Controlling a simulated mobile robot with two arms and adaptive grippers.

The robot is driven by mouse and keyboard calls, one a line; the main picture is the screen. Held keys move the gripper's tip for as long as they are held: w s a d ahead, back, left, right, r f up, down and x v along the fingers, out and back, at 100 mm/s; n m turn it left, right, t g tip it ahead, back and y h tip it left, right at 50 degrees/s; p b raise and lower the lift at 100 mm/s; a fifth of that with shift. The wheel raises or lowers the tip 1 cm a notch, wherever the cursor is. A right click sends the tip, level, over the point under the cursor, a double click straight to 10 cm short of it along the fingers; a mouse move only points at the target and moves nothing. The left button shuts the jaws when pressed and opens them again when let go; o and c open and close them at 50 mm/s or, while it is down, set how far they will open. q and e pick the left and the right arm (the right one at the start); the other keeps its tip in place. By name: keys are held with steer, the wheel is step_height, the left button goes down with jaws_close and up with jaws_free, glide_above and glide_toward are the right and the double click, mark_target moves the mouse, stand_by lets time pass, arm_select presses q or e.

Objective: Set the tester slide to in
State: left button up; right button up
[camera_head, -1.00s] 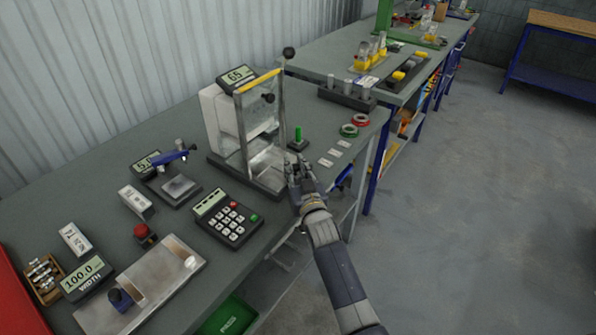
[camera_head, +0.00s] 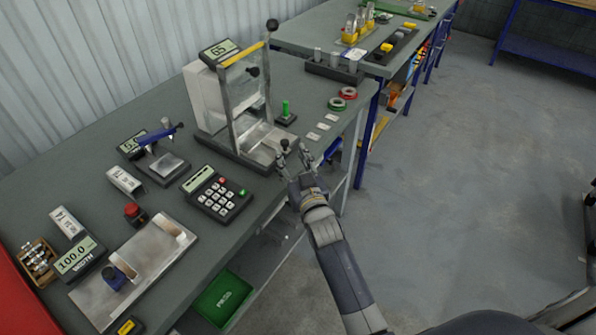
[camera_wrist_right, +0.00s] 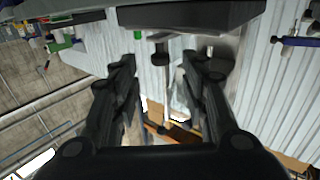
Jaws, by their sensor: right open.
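The tester (camera_head: 190,100) is a pale box with a lit display and a clear front guard on a dark base, at the back of the bench. Its bright metal slide (camera_head: 262,147) lies low in front of the guard. A small black knob (camera_head: 285,144) shows at the slide's front end. My right gripper (camera_head: 295,154) is open at that front end, with its fingers spread near the knob; I cannot tell whether they touch it. In the right wrist view a dark knob (camera_wrist_right: 160,50) appears between and beyond the open fingers. My left gripper is out of view.
A keypad (camera_head: 215,191) stands left of my right gripper. A green button post (camera_head: 286,113), pale tags and rings (camera_head: 343,98) lie to its right. A green bin (camera_head: 222,297) sits below the bench edge. The floor at right is mostly clear.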

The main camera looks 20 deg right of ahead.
steer(key=shift+s, duration=2.75)
steer(key=n+g+y+b, duration=0.2)
steer(key=n+y+b, duration=0.3)
steer(key=y+b, duration=0.45)
glide_toward(288, 146)
steer(key=w+a+h+b, duration=0.1)
steer(key=h, duration=0.1)
steer(key=shift+y, duration=0.25)
steer(key=x, duration=1)
steer(key=shift+a+r, duration=0.1)
steer(key=shift+r, duration=0.25)
jaws_close()
